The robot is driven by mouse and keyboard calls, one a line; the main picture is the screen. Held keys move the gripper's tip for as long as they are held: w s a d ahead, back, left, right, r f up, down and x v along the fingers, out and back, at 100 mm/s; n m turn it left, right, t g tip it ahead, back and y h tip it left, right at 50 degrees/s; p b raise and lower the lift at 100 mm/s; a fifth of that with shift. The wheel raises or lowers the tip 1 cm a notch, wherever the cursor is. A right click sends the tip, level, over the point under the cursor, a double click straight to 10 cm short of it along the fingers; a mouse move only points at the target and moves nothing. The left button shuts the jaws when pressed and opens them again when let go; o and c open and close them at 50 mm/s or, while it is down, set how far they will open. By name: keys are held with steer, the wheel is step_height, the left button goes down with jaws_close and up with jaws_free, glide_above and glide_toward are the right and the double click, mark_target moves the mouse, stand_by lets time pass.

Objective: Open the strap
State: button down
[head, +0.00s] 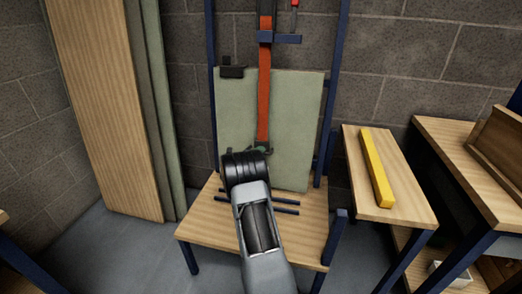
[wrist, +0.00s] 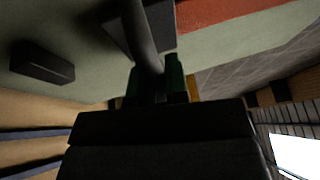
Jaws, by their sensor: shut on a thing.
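The orange-red strap (head: 264,85) runs straight down over the front of a pale green panel (head: 302,120), which leans upright in a blue frame. In the wrist view the strap (wrist: 230,10) shows at the top edge. My gripper (head: 262,149) is at the strap's lower end, where the arm hides most of the fastening. In the wrist view my gripper (wrist: 155,88) has its green-tipped fingers shut on a dark handle (wrist: 142,35). The handle reaches up to a dark block (wrist: 155,25) beside the strap. Whether this is the strap's buckle lever is hard to tell.
The panel stands on a wooden table (head: 200,228) with dark blue bars. A black bracket (head: 231,70) sits at the panel's upper left. A yellow bar (head: 376,165) lies on a side table (head: 405,205) at right. Tall boards (head: 105,90) lean at left.

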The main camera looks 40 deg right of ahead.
step_height(320, 180, down, 7)
steer(key=b, duration=0.4)
steer(key=shift+s+a, duration=0.25)
steer(key=shift+a, duration=0.15)
steer(key=shift+f, duration=0.25)
steer(key=c, duration=1.2)
jaws_free()
steer(key=shift+o, duration=0.3)
steer(key=shift+r, duration=0.1)
steer(key=s+a+p, duration=0.2)
steer(key=a+p, duration=0.1)
steer(key=a, duration=1)
steer(key=shift+s+a+f+p, duration=0.15)
steer(key=shift+a+f+p, duration=0.2)
steer(key=shift+f, duration=0.1)
